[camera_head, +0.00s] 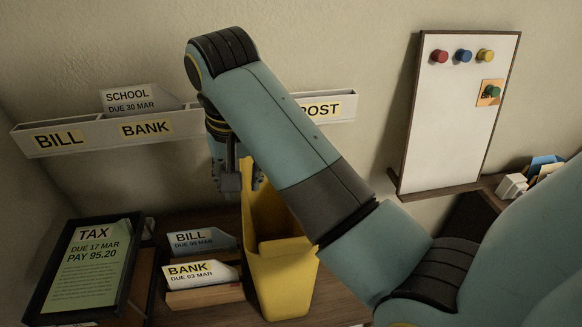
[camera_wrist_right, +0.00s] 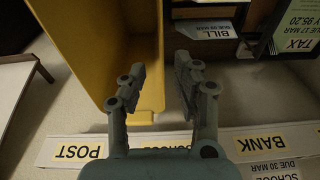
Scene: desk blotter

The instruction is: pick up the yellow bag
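The yellow bag (camera_head: 282,285) stands upright and open-topped on the desk, right of the letter holder. It also shows in the right wrist view (camera_wrist_right: 95,25), at the upper left. My right gripper (camera_head: 229,190) points down at the bag's back left edge. In the right wrist view my right gripper (camera_wrist_right: 160,72) is open: one finger overlaps the bag and the other is to the right of its side wall. That wall shows between the fingers; I cannot tell whether they touch it. My left gripper is not in view.
A wooden holder (camera_head: 205,294) with BILL and BANK letters stands left of the bag. A framed TAX notice (camera_head: 88,265) is further left. A wall rack (camera_head: 90,136) runs behind the gripper. A whiteboard (camera_head: 452,120) with magnets is at the right.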

